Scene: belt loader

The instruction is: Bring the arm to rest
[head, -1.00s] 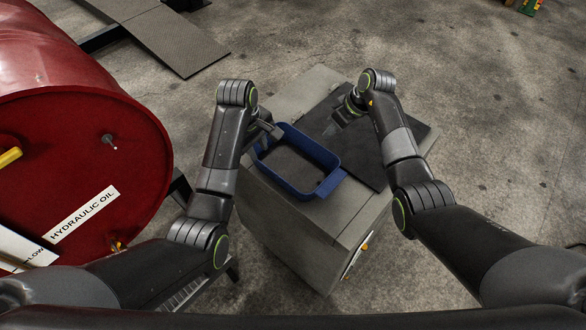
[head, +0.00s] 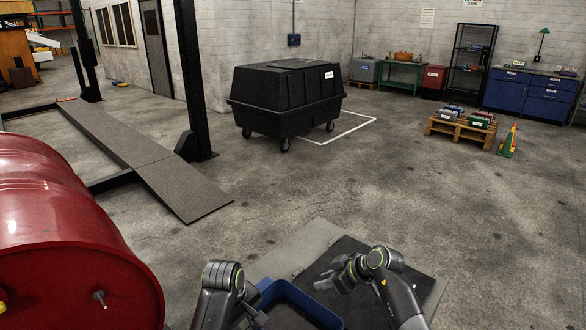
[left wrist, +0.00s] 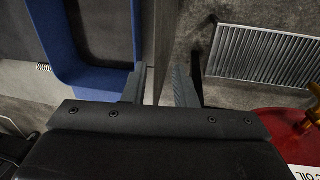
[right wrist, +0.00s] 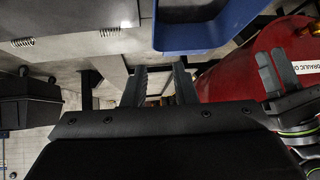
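My right gripper (head: 338,274) is over the dark mat (head: 345,248) on the grey cabinet top. In the right wrist view its two fingers (right wrist: 158,86) stand apart with nothing held between them. My left gripper is mostly cut off at the bottom of the head view. In the left wrist view its fingers (left wrist: 161,86) stand apart beside the blue tray (left wrist: 97,78), and the cabinet's grey edge (left wrist: 165,40) shows between them. The tray (head: 303,302) sits on the cabinet top, partly out of the head view.
A black wheeled bin (head: 288,95), a pallet with coloured items (head: 460,130) and blue cabinets (head: 527,95) are far back. The middle floor is clear.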

